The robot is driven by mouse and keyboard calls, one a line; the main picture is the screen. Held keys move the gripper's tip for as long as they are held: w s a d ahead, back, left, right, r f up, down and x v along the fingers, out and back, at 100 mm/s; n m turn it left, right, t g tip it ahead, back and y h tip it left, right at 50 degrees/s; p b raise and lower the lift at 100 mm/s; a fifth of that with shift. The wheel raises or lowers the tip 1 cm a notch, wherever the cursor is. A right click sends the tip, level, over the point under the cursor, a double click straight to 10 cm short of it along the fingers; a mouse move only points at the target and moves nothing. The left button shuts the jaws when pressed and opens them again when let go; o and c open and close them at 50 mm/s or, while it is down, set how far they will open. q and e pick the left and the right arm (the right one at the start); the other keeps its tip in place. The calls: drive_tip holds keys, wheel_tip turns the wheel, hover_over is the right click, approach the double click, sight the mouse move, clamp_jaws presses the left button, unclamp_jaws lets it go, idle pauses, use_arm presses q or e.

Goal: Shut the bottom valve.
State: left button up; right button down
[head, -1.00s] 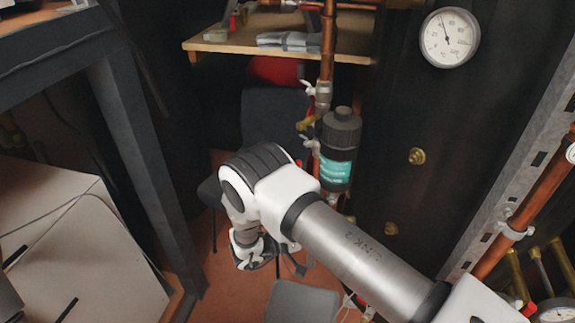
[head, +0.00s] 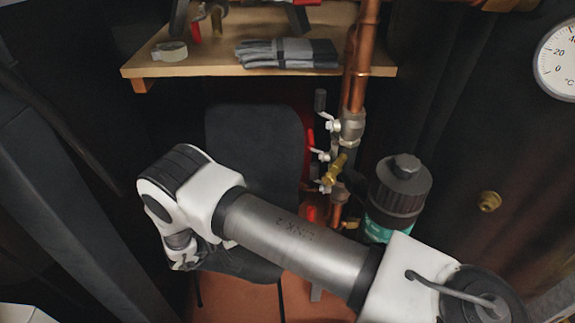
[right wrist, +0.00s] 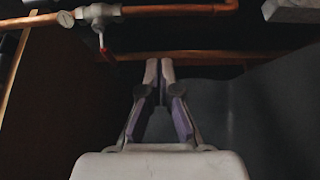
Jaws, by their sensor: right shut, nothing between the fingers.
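In the head view a vertical copper pipe carries a stack of small valves. I cannot tell which one is the task's bottom valve. In the right wrist view a valve with a red handle (right wrist: 103,42) sits on a horizontal copper pipe, left of and apart from the fingertips. My right gripper (right wrist: 160,68) is shut and empty. My left gripper is out of view.
A dark canister (head: 400,187) stands right of the valve stack. A wooden shelf (head: 205,68) holds folded grey gloves (head: 287,53) and a tape roll (head: 169,51). A dark chair (head: 256,135) is behind my arm. A gauge (head: 560,60) is at the right edge.

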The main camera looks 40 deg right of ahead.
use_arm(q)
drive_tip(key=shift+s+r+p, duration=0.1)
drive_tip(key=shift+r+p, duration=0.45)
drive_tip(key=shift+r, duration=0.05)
use_arm(e)
drive_tip(key=s+d, duration=0.5)
drive_tip(key=d, duration=0.3)
drive_tip(key=shift+s, duration=0.25)
